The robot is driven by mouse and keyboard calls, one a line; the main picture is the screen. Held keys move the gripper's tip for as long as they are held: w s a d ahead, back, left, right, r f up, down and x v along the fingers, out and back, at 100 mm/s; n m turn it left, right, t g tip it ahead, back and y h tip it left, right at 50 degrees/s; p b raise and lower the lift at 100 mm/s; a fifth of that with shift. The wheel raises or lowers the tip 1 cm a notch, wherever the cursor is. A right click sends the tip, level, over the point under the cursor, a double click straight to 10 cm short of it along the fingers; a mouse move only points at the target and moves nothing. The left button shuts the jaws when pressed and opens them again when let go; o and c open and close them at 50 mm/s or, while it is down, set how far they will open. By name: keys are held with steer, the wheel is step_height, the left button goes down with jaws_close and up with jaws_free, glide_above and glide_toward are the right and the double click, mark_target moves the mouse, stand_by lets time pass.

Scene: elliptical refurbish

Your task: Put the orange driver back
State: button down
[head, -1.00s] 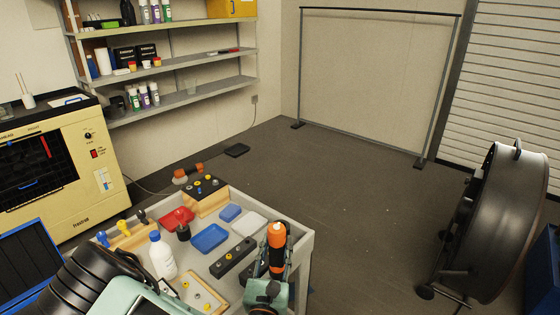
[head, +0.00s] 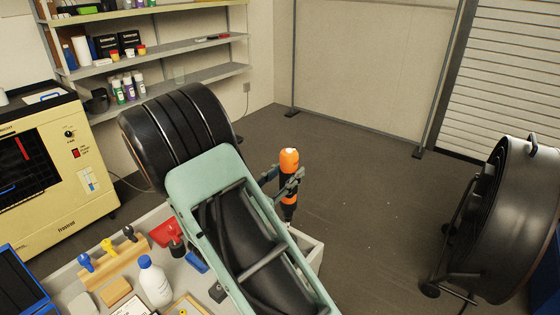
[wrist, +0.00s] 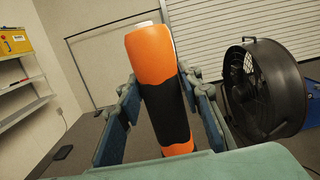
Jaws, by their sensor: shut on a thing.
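The orange driver (head: 289,162), with an orange and black handle, stands roughly upright in my gripper (head: 284,182) over the right edge of the workbench. In the wrist view the driver (wrist: 160,90) sits between the two fingers, which press on both sides of its handle. A wooden rack (head: 118,264) on the left of the bench holds coloured-handled tools, with blue and black handles showing.
My arm covers much of the bench (head: 310,246). A large black fan (head: 500,225) stands right. The floor beyond is clear.

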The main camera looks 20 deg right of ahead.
mark_target(282, 206)
steer(key=shift+w, duration=0.25)
steer(key=shift+s+f+b, duration=0.15)
steer(key=shift+f+b, duration=1.95)
steer(key=shift+f, duration=0.4)
steer(key=shift+a+r, duration=0.1)
steer(key=shift+f+b, duration=1.8)
steer(key=shift+f, duration=0.95)
steer(key=shift+f+b, duration=1)
steer(key=shift+f, duration=0.45)
